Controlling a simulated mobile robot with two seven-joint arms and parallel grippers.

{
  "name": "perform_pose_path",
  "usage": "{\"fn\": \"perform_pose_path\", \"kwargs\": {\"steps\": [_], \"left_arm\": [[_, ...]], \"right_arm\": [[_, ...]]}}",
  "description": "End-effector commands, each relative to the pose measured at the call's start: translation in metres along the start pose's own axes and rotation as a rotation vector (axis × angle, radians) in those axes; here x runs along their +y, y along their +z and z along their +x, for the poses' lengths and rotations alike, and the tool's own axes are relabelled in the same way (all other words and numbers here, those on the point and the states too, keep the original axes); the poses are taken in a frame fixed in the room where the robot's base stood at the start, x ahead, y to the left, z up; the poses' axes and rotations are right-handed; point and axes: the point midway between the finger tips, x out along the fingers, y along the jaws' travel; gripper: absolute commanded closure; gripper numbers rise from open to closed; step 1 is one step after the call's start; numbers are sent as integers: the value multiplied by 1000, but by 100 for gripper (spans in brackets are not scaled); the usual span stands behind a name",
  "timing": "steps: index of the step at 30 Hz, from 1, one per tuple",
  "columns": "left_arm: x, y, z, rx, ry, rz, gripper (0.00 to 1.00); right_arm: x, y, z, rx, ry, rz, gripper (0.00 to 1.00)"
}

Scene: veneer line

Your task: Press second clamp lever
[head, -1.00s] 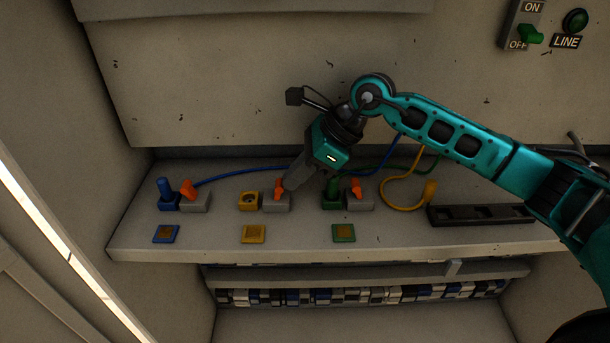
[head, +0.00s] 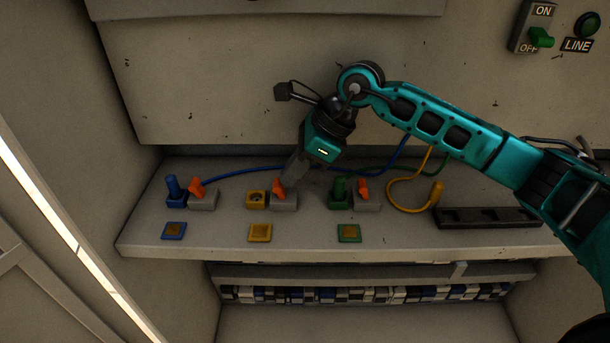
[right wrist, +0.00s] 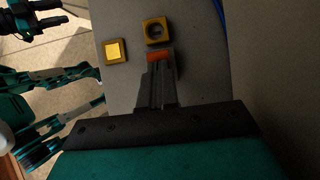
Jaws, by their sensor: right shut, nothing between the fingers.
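The second clamp's orange lever (head: 278,187) stands on a grey block (head: 285,202) beside the yellow socket (head: 256,199), in the middle of the shelf. My right gripper (head: 290,182) is shut and empty. Its fingertips point down against or just beside the lever's right side; I cannot tell if they touch. In the right wrist view the orange lever (right wrist: 159,57) shows between the shut fingertips (right wrist: 158,66) and the yellow socket (right wrist: 157,31). My left gripper does not show in the head view.
The first orange lever (head: 196,188) stands by a blue plug (head: 174,191) at left. The third lever (head: 363,189) stands by a green plug (head: 339,191) at right. A loose yellow plug (head: 436,194) and a black tray (head: 488,217) lie farther right. Cables run behind.

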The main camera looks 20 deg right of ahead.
Motion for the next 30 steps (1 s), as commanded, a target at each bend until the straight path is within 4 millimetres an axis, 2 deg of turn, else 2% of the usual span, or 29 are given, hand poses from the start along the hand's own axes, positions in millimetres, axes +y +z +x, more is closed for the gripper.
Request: {"fn": "perform_pose_path", "kwargs": {"steps": [8, 21, 26, 30], "left_arm": [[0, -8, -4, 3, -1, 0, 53], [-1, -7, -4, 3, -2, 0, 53], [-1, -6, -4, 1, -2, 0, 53], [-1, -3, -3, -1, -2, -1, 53]], "right_arm": [[0, 8, -12, -1, -2, 0, 100], [-1, 8, -16, -1, -2, 0, 100], [-1, 8, -37, -1, -6, -1, 100], [-1, 6, -68, 0, -7, 0, 100]]}}
